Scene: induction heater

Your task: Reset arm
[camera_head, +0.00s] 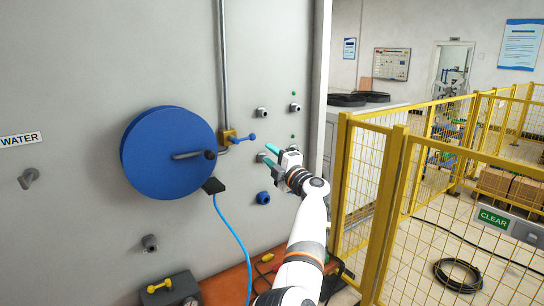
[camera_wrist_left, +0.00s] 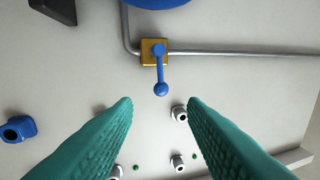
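My left gripper (camera_head: 269,155) is at the end of the white arm in front of the grey panel, right of the blue reel. Its two teal fingers also show in the left wrist view (camera_wrist_left: 160,104), spread apart with nothing between them. A brass valve (camera_head: 228,137) with a blue lever (camera_head: 245,138) is on the pipe, to the left of the fingertips. In the left wrist view the lever (camera_wrist_left: 160,72) points down toward the gap between the fingers, apart from both. My right gripper is not in view.
A blue reel (camera_head: 150,150) with a crank handle is on the panel (camera_head: 80,80). Several fittings protrude near my gripper, one of them blue (camera_head: 263,198). A blue hose (camera_head: 236,238) hangs below. A yellow fence (camera_head: 395,190) stands to the right.

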